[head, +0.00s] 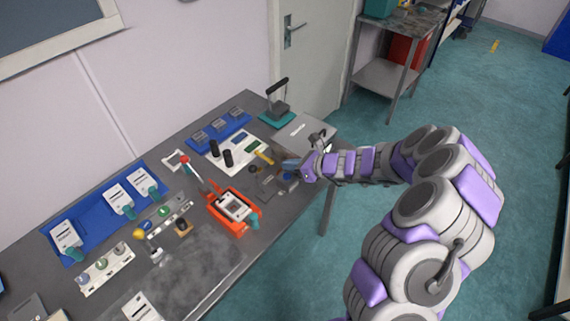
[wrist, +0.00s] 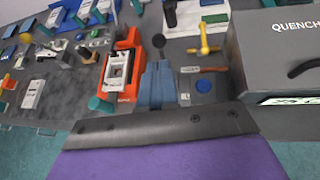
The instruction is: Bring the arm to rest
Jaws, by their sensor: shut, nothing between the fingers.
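My gripper (head: 290,163) is at the end of my purple and white arm, over the right part of the grey workbench (head: 285,207). In the wrist view its blue-grey fingers (wrist: 156,84) are together with nothing between them. The fingers lie between the orange-framed device (wrist: 121,66) and a small plate with a blue round button (wrist: 203,86). The arm reaches in from the lower right of the head view and is bent, not folded. Whether the fingertips touch the bench is hard to tell.
A grey box marked QUENCH (wrist: 282,50) stands close right of the gripper. Blue trays (head: 90,222) and several small parts fill the bench's left. The teal floor (head: 430,130) right of the bench is open.

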